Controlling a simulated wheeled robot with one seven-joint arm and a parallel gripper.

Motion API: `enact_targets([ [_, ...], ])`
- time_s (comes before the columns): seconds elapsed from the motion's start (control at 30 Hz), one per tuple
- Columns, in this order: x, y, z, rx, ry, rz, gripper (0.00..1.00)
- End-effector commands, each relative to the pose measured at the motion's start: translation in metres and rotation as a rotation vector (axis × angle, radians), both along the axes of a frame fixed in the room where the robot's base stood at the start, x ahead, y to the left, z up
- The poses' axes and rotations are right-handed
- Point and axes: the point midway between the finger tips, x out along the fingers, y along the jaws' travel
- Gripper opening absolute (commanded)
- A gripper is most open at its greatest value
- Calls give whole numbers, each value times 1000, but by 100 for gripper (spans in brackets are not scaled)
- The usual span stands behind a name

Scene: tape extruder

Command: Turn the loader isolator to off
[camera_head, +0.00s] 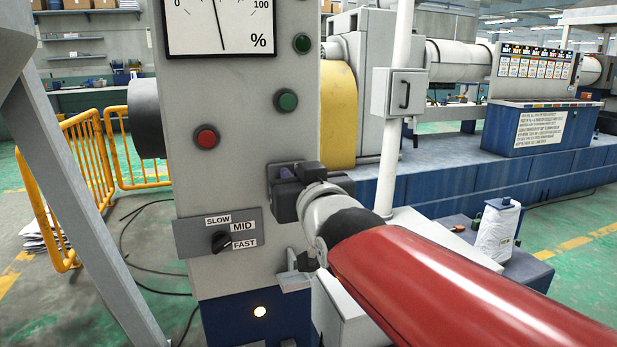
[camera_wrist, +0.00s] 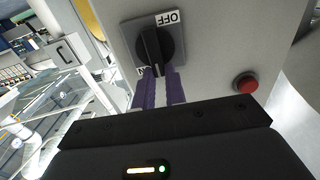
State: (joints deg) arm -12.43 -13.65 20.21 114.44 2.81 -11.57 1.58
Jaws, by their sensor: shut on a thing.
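The loader isolator is a black rotary knob (camera_wrist: 153,48) on a grey plate (camera_wrist: 187,31) in the wrist view. An OFF label, upside down in this view, is at the plate's upper right. A second label at its lower left is mostly hidden. My gripper (camera_wrist: 158,74) has purple fingers that reach the knob's raised bar and are shut on it. The bar runs roughly in line with the fingers; I cannot tell which label it points at.
The grey column (camera_head: 240,110) carries a red button (camera_head: 206,138), green buttons (camera_head: 286,100) and a SLOW/MID/FAST selector (camera_head: 221,241) left of my gripper. A red button (camera_wrist: 245,83) is near in the wrist view. A grey post (camera_head: 393,130) with a box (camera_head: 398,92) stands to the right.

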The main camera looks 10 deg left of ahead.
Motion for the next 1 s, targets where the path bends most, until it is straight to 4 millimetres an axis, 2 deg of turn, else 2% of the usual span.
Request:
enact_targets([
  [0.37,-2,3,-5,-139,-88,-2,0],
  [1.0,-9,16,-11,-646,-398,0,0],
])
